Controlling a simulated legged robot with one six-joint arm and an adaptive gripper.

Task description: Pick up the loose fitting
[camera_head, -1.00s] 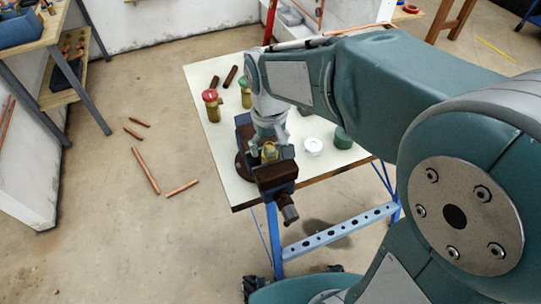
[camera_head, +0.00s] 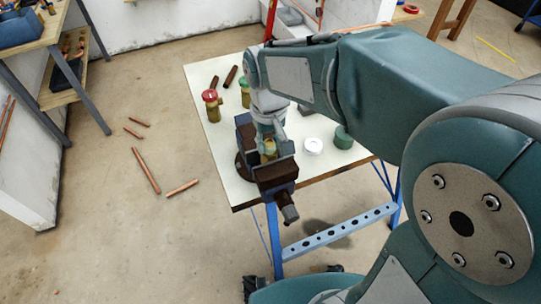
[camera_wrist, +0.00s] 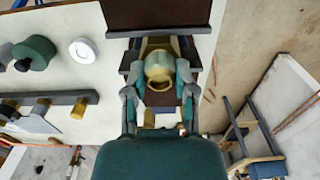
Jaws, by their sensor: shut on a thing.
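A brass fitting (camera_wrist: 158,66) with a round open end sits at the vise in the wrist view. It also shows in the head view as a small yellow-gold piece (camera_head: 269,149) between the dark vise jaws. The vise (camera_head: 275,176) is at the table's front edge. My gripper (camera_wrist: 160,78) is shut on the fitting, with one finger on each side of it. In the head view the wrist hides part of the vise and the fingers. I cannot tell whether the fitting is clear of the jaws.
On the white table (camera_head: 222,150) stand a red-topped brass valve (camera_head: 211,105), a green-topped one (camera_head: 245,92), a white roll (camera_head: 313,146) and a green cylinder (camera_head: 342,138). Copper pipes (camera_head: 145,170) lie on the floor to the left.

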